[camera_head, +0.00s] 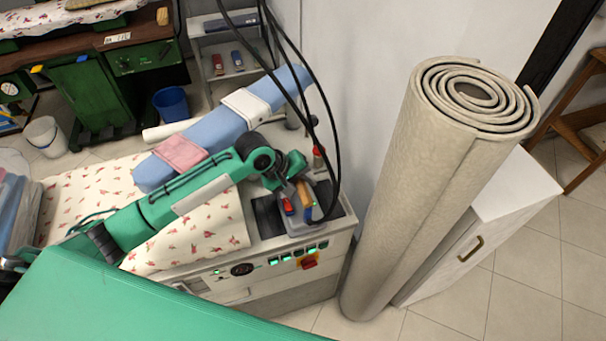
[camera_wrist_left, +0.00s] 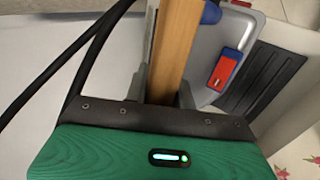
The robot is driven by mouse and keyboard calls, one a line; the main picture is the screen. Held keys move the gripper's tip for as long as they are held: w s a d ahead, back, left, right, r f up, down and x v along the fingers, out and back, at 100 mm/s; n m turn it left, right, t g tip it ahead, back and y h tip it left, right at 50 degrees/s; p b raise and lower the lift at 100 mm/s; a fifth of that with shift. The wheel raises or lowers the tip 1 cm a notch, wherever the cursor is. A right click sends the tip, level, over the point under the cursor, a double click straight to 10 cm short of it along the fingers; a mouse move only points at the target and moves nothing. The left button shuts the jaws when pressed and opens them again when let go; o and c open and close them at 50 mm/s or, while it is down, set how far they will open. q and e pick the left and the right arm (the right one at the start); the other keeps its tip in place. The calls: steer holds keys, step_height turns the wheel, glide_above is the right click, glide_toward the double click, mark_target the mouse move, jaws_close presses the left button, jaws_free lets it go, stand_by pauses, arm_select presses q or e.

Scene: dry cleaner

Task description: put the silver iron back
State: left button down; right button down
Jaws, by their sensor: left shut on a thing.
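The silver iron (camera_head: 298,227) is at the right end of the ironing station, over a dark ribbed rest pad (camera_head: 267,216). It has a wooden handle (camera_head: 304,193), a red and blue switch and a black cable. My left gripper (camera_head: 290,178) is at the handle. In the left wrist view the fingers are shut on the wooden handle (camera_wrist_left: 175,48), with the silver body (camera_wrist_left: 232,35) beyond it and the ribbed pad (camera_wrist_left: 262,82) beside it. I cannot tell whether the iron's sole touches the pad. My right gripper is not in view.
Black cables (camera_head: 318,110) hang down to the iron. A control panel (camera_head: 285,262) fronts the station. A floral ironing cover (camera_head: 205,243) and a blue padded arm (camera_head: 215,130) are to the left. A tall rolled carpet (camera_head: 425,200) and white cabinet (camera_head: 510,190) stand at right.

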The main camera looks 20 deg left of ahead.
arm_select(q)
steer(key=shift+w+f, duration=0.2)
steer(key=shift+f, duration=0.5)
steer(key=c, duration=1.4)
jaws_free()
steer(key=shift+s+f, duration=0.2)
steer(key=shift+f, duration=0.15)
steer(key=shift+o, duration=1.2)
steer(key=shift+s+r, duration=0.1)
steer(key=b+v, duration=0.2)
steer(key=v, duration=1)
